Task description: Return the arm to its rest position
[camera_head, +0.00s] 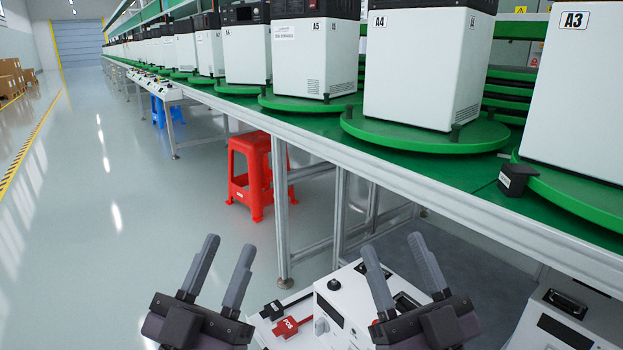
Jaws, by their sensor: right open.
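My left gripper (226,268) is at the bottom left of the head view, with its two dark fingers apart and nothing between them. My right gripper (401,259) is at the bottom centre-right, also with its fingers apart and empty. Both are in front of and below the edge of the turntable line, touching none of the boxes. The bases of the grippers are cut by the lower edge of the view, and most of both arms is hidden.
White boxes labelled A3 (580,110) and A4 (415,70) stand on green turntables (425,138) along the line. A white instrument (340,318) with red and black plugs sits behind the grippers. A red stool (250,170) stands near the legs.

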